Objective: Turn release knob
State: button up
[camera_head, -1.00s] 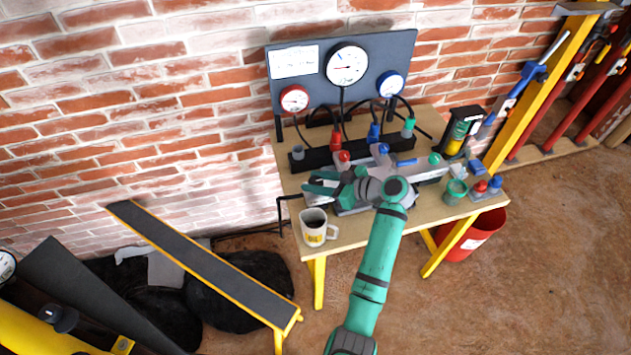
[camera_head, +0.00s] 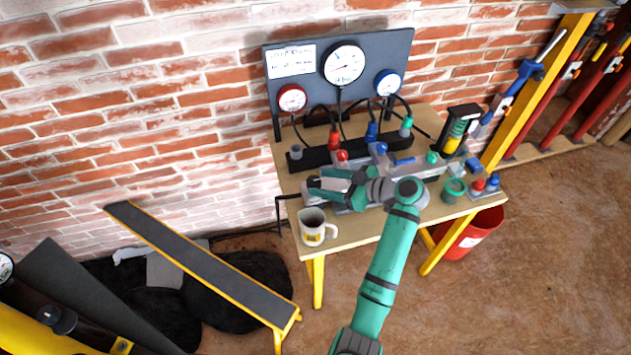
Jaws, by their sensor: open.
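The wooden table (camera_head: 365,240) carries a manifold with small coloured knobs. A red knob (camera_head: 342,156), a blue knob (camera_head: 381,148) and a green knob (camera_head: 432,157) stand along its top; I cannot tell which one is the release knob. My gripper (camera_head: 318,189) is open and points left over the front left of the table. It is in front of the red knob and apart from it, as far as I can see. My arm hides part of the manifold behind it. Nothing shows between the fingers.
A white mug (camera_head: 312,228) stands close in front of my gripper. Behind are a black bar (camera_head: 318,158) with coloured fittings and a gauge panel (camera_head: 396,55). A green cup (camera_head: 454,190) stands at the right. A red bucket (camera_head: 470,235) is under the table.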

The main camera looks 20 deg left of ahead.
jog(key=v, duration=0.6)
jog(key=shift+d, duration=0.3)
